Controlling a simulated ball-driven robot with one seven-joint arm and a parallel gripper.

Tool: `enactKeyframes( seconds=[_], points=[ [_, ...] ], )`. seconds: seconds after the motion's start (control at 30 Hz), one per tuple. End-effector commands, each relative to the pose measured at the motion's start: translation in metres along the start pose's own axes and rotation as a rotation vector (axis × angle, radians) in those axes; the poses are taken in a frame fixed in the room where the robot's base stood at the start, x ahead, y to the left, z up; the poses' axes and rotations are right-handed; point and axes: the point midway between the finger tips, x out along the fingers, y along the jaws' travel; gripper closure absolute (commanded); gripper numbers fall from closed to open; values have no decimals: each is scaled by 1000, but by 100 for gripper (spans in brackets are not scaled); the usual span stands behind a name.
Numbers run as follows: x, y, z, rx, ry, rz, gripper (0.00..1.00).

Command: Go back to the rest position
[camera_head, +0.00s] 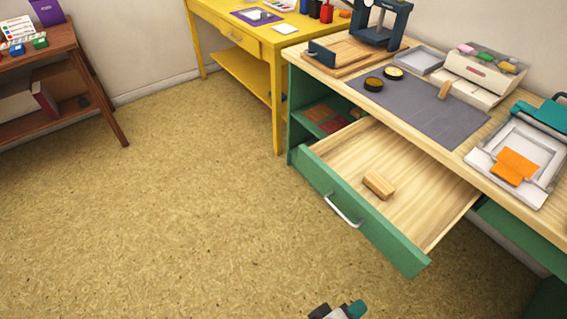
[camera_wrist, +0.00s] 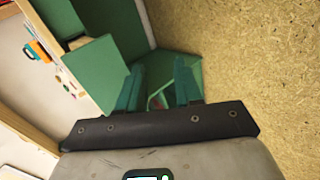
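My gripper (camera_head: 338,311) shows only in part at the bottom edge of the head view, over the bare floor in front of the desk. In the wrist view its two teal fingers (camera_wrist: 159,88) stand apart with nothing held between them. The green desk's drawer (camera_head: 340,160) is pulled out. A small wooden block (camera_head: 379,185) lies inside it, well away from my gripper. The rest of my arm is out of the head view.
A yellow table (camera_head: 240,40) and a brown shelf (camera_head: 60,60) stand behind. The floor (camera_head: 170,200) at left is clear.

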Motion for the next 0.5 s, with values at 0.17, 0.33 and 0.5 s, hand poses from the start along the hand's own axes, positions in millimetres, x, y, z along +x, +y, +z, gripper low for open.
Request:
enactKeyframes(
  seconds=[0.17, 0.33, 0.5],
  points=[
    [43, 13, 60, 163, -181, -267, 65],
    [59, 21, 111, 340, -272, -526, 65],
    [57, 30, 140, 471, -278, -696, 65]
  ],
)
